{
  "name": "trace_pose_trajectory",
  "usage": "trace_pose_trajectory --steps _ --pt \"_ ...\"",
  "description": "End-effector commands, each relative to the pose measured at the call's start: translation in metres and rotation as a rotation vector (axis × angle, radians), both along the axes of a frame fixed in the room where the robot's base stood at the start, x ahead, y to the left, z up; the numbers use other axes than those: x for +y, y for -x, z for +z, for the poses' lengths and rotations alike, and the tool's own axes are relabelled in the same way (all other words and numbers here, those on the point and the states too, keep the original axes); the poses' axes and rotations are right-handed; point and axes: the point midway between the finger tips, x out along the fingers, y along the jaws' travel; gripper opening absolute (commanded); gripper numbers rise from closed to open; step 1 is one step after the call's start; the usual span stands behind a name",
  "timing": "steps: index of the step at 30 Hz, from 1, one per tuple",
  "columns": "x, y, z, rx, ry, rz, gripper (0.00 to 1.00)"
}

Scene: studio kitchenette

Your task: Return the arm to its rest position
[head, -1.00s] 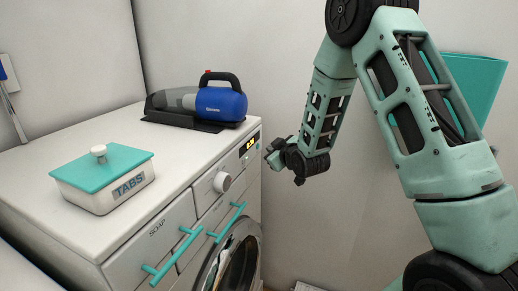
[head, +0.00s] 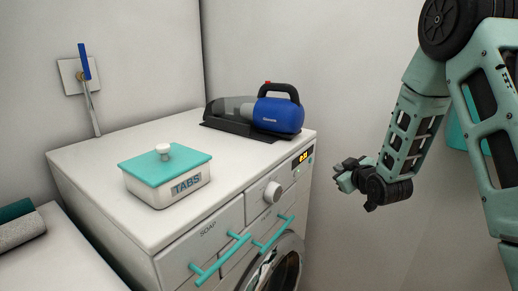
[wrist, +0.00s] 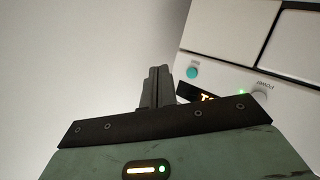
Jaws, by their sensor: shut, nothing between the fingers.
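My gripper (head: 345,175) is at the end of my green arm, in free air to the right of the washing machine (head: 120,238) in the head view. It points left toward the machine's front and touches nothing. In the wrist view its fingers (wrist: 157,88) are together with nothing between them. Part of the machine's control panel (wrist: 228,72), with a small display and a green light, shows behind them.
On the machine's top are a white TABS box (head: 165,180) with a teal lid and a blue handheld vacuum (head: 280,112) in a dark dock. Teal drawer handles (head: 222,258) stick out in front. A blue-handled wall lever (head: 84,62) is at left. Rolled towels (head: 18,228) lie lower left.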

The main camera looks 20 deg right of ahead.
Motion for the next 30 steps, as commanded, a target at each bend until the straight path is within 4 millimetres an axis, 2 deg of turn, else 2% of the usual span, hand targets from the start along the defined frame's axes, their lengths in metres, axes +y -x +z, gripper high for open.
trace_pose_trajectory --steps 6,8,11,17,25,27,30 --pt "0.010 0.008 0.002 0.074 -0.036 -0.011 0.00" --pt "0.019 0.016 0.001 0.141 -0.067 -0.021 0.00" --pt "0.037 0.040 0.000 0.288 -0.135 -0.054 0.00" --pt "0.075 0.114 -0.001 0.607 -0.270 -0.145 0.00" --pt "0.119 0.233 0.009 1.000 -0.389 -0.283 0.00" --pt "0.165 0.244 0.017 1.058 -0.324 -0.162 0.00" --pt "0.219 0.273 0.027 1.131 -0.228 -0.015 0.00"
